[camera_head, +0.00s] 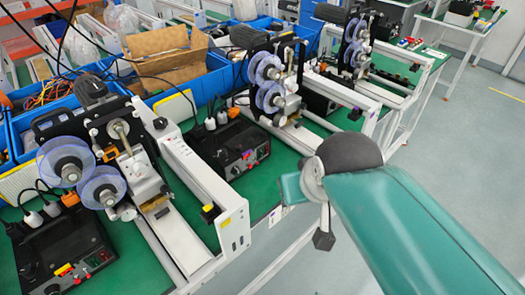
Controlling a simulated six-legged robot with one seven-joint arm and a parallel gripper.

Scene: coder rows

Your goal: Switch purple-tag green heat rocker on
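Black control boxes stand on the green bench beside reel machines. The middle box (235,148) has small red and light marks on its front, with a red one near its right end. The left box (62,250) has red and yellow marks on its front. These are too small for me to make out a green heat rocker, a purple tag on it or its position. My green arm comes in from the lower right. A small dark end piece (323,240) hangs below its joint, over the floor and apart from the boxes. I cannot make out two fingertips.
Reel machines with clear discs (102,186) and white rails (195,180) stand between the boxes. Blue bins (205,82) and a cardboard box (168,55) are behind. Cables run down to the boxes. The grey floor (440,160) at right is open.

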